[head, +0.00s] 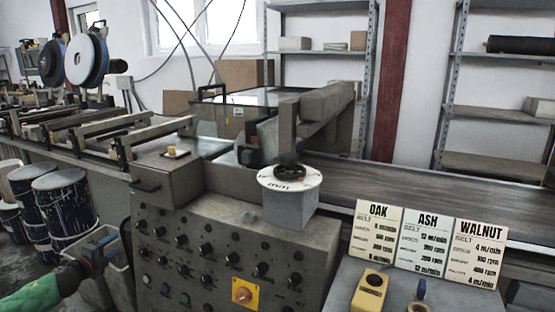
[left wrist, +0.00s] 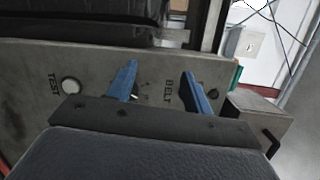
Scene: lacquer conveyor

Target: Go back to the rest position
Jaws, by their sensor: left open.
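My left gripper (head: 104,246) is at the lower left of the head view, at the end of my green-sleeved arm, in front of the left end of the control panel (head: 215,235). It is open and holds nothing that I can see. In the left wrist view its two blue fingers stand apart (left wrist: 160,80). Behind them is a grey panel (left wrist: 30,85) with the words TEST and BELT, a pale round button (left wrist: 70,86) and small knobs. I cannot tell how far the fingers are from the panel. My right gripper is not in view.
A grey bin (head: 112,285) stands just beside my left gripper, with dark drums (head: 62,205) to its left. A yellow device (head: 370,290) lies on a small table at the lower right, before the OAK (head: 378,232), ASH and WALNUT cards. The conveyor belt (head: 430,195) runs behind.

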